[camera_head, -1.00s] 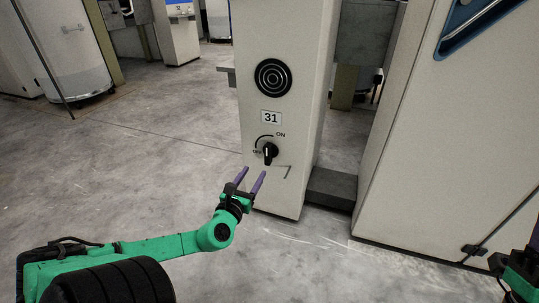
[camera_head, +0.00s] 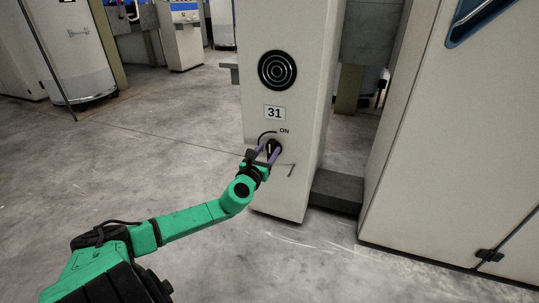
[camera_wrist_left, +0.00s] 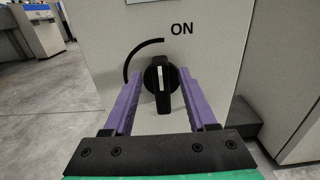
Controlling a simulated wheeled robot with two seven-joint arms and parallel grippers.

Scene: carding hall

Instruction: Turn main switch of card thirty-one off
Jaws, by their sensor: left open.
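The main switch of card thirty-one is a black rotary knob (camera_wrist_left: 161,84) with a white line, on the front of a pale machine post (camera_head: 282,190). In the left wrist view its pointer stands nearly upright, below the ON mark and the curved line. The number plate 31 (camera_head: 274,113) is above it. My left gripper (camera_head: 267,153) is open, with its two purple fingers (camera_wrist_left: 155,98) on either side of the knob. I cannot tell whether they touch it. In the head view the fingers partly hide the knob and cover the OFF mark. My right gripper is not in view.
A black round ringed disc (camera_head: 278,70) is higher on the post. A large pale cabinet (camera_head: 440,150) stands to the right, with a dark low block (camera_head: 337,190) between. The concrete floor (camera_head: 150,150) to the left is clear.

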